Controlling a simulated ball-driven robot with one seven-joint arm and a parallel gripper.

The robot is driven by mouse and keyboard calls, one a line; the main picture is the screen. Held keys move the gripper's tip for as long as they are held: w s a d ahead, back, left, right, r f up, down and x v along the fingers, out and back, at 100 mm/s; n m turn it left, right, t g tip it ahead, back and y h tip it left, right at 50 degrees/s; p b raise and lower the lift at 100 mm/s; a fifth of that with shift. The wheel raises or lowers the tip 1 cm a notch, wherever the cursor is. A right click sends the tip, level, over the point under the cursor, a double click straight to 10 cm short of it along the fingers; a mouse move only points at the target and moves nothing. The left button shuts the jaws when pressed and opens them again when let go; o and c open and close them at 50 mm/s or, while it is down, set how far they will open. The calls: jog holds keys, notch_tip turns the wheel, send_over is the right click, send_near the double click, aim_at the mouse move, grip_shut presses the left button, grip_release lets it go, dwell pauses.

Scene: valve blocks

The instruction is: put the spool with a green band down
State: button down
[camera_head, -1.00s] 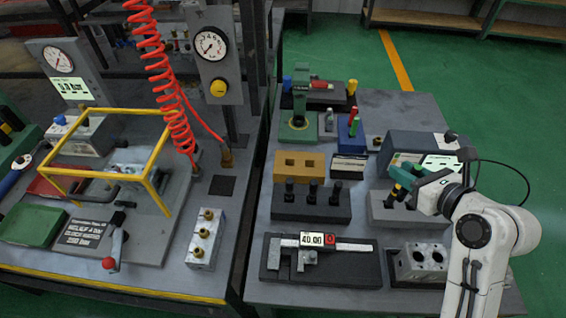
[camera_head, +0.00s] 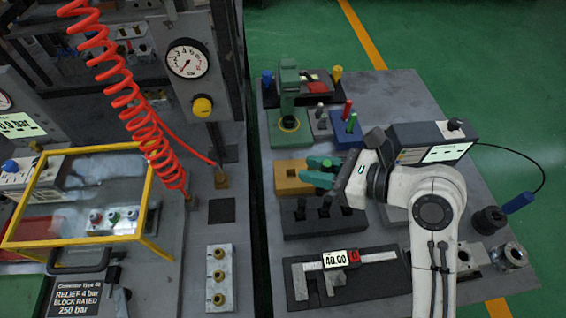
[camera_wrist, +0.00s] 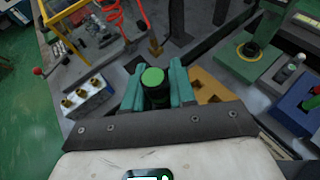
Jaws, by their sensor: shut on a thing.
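My gripper (camera_head: 316,174) has teal fingers and hovers around the ochre block with square holes (camera_head: 286,183). In the wrist view my gripper (camera_wrist: 156,88) is shut on a dark upright spool with a green top (camera_wrist: 154,80), held between both fingers. Its lower end is hidden in that view. In the head view the fingers and wrist mostly hide the spool, so I cannot tell whether it touches anything.
A black rack (camera_head: 337,222) with several black spools stands in front of the ochre block. A caliper (camera_head: 340,260) lies nearer. The green press (camera_head: 290,125) and blue holder (camera_head: 345,135) stand behind. A block with brass fittings (camera_head: 220,278) is at the left.

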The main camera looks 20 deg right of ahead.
jog(key=w+f, duration=0.3)
jog(key=w, duration=0.1)
jog(key=w+f, duration=0.6)
jog(key=w, duration=0.1)
jog(key=shift+w+a+b, duration=0.3)
jog(key=shift+w+a, duration=0.05)
jog(key=shift+a, duration=0.05)
jog(key=shift+f, duration=1.5)
jog(key=shift+f, duration=0.1)
jog(key=c, duration=0.9)
grip_release()
